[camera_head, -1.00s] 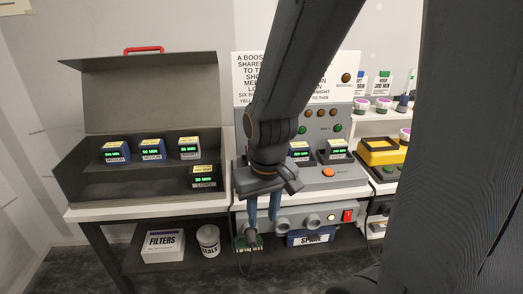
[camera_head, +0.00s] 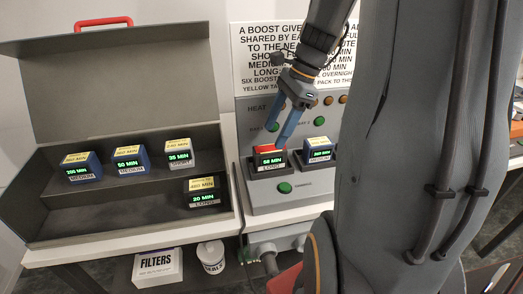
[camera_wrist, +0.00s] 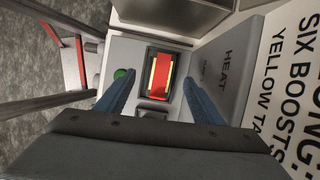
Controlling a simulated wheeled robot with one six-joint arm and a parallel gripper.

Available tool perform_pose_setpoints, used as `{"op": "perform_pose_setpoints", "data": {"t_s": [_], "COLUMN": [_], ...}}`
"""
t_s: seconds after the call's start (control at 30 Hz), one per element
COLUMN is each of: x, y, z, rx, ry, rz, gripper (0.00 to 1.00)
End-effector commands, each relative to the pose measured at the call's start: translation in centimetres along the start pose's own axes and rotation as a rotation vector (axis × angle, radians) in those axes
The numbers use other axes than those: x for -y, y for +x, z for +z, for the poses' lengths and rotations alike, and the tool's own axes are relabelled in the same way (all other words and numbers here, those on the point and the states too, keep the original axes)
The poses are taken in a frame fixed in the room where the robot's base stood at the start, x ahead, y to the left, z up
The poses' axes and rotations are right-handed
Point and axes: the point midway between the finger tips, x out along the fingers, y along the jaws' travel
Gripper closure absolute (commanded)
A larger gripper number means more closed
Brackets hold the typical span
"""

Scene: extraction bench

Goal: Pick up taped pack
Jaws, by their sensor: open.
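A pack with a red top (camera_head: 264,150) sits in the left bay of the grey heater unit. Its front display reads about 58 MIN, with LONG below. In the wrist view the red top (camera_wrist: 164,75) shows yellow strips along its edges, which look like tape. My gripper (camera_head: 274,141) is just above this pack, pointing down. In the wrist view its two blue fingers are apart, one on each side of the pack, with nothing held. Whether the fingertips reach below the pack's top cannot be told.
A blue pack (camera_head: 319,148) stands in the bay to the right. An open grey case (camera_head: 130,205) at left holds several packs with yellow top labels. A green button (camera_head: 285,187) is on the unit's front. A printed sign (camera_head: 290,40) stands behind. My arm hides the right side.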

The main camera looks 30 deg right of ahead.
Motion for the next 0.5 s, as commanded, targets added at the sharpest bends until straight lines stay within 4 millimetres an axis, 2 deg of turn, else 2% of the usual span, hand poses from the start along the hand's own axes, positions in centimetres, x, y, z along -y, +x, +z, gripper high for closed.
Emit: {"op": "perform_pose_setpoints", "data": {"t_s": [0.17,0.5], "x": [0.2,-0.4], "y": [0.7,4.4], "z": [-0.6,-1.1], "rx": [0.02,0.017], "ry": [0.063,0.061], "rz": [-0.005,-0.002], "gripper": [0.38,0.38]}}
